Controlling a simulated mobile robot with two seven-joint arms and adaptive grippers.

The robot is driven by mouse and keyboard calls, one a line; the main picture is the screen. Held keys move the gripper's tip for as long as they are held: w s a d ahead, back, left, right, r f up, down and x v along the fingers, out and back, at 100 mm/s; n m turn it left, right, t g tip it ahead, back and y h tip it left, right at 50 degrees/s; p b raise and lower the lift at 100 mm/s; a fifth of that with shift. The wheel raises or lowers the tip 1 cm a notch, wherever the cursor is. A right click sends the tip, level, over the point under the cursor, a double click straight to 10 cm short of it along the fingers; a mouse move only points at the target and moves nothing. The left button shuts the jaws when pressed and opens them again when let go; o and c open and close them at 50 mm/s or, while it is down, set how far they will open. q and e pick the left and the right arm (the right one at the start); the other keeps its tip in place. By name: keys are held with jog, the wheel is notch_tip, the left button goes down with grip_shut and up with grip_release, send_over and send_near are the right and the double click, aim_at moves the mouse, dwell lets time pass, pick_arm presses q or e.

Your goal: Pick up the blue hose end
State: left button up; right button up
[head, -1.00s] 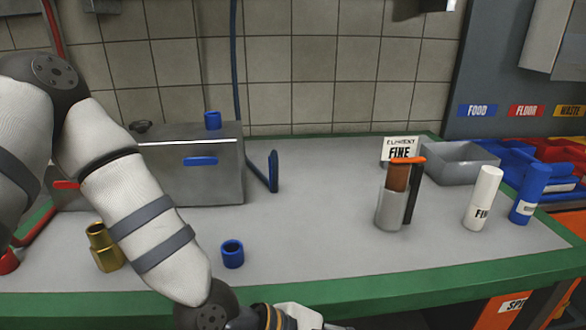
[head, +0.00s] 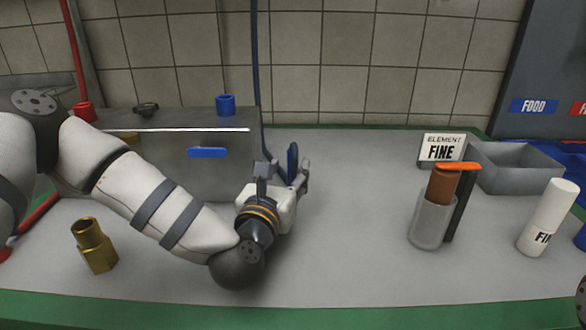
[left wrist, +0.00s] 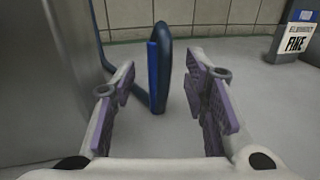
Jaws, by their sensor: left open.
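The blue hose end (head: 292,158) hangs from a blue hose beside the right side of the steel box, at the back of the bench. My left gripper (head: 284,173) is open right in front of it. In the left wrist view the blue hose end (left wrist: 160,65) stands upright between the two open fingers of the left gripper (left wrist: 160,82), a little beyond the tips, with no visible contact. Its lower part shows just above the bench. In the head view the fingers partly cover it. My right gripper is not in view.
The steel box (head: 180,180) with a blue handle stands close on the left. A brass fitting (head: 93,245) stands at the front left. The bench centre is clear.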

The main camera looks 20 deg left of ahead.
aim_at(291, 161)
pick_arm(q)
jog(key=w, duration=0.5)
jog(key=shift+a+r, duration=0.1)
jog(key=shift+a, duration=0.15)
jog(key=shift+s, duration=0.1)
grip_shut()
jog(key=shift+r, duration=0.1)
